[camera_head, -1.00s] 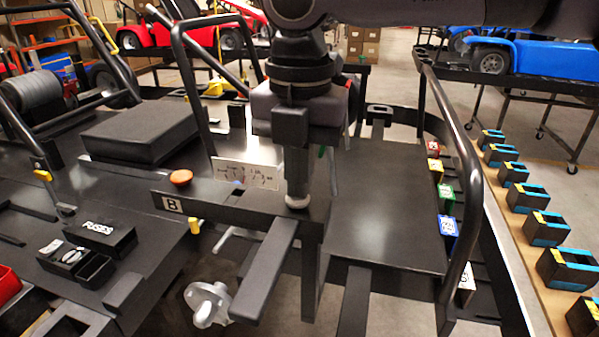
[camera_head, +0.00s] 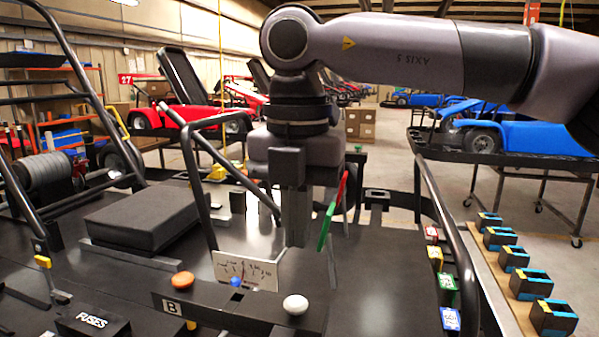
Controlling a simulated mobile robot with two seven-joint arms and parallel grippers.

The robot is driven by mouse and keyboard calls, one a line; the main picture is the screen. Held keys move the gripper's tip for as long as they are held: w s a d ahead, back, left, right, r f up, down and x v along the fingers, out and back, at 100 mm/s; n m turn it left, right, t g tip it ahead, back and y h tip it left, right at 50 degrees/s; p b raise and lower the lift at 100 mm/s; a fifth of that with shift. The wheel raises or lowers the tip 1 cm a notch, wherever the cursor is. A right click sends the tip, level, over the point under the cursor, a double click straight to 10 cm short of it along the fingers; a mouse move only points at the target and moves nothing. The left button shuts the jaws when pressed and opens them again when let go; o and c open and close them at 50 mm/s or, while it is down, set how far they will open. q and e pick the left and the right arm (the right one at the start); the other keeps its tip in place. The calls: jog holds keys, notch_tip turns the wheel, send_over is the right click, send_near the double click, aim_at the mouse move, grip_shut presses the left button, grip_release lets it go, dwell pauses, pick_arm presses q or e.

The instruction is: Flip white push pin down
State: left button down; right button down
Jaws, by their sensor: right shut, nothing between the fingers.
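The white push pin (camera_head: 295,304) stands on the right end of the black bar marked B (camera_head: 228,309). Its round white cap shows in full, and how far down it sits is hard to tell. My right gripper (camera_head: 296,243) is shut and empty, pointing straight down above and slightly behind the pin in the picture, with a gap between them. My left gripper is not in view.
An orange knob (camera_head: 182,281) and a blue knob (camera_head: 236,282) lie left of the pin, by a white dial card (camera_head: 247,270). A green and red lever (camera_head: 328,225) is right of the gripper. A black tube rail (camera_head: 452,235) bounds the right.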

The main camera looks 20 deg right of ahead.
notch_tip(320, 180, up, 5)
jog(key=shift+w+r, duration=0.1)
jog(key=shift+r, duration=0.05)
dwell(0.6)
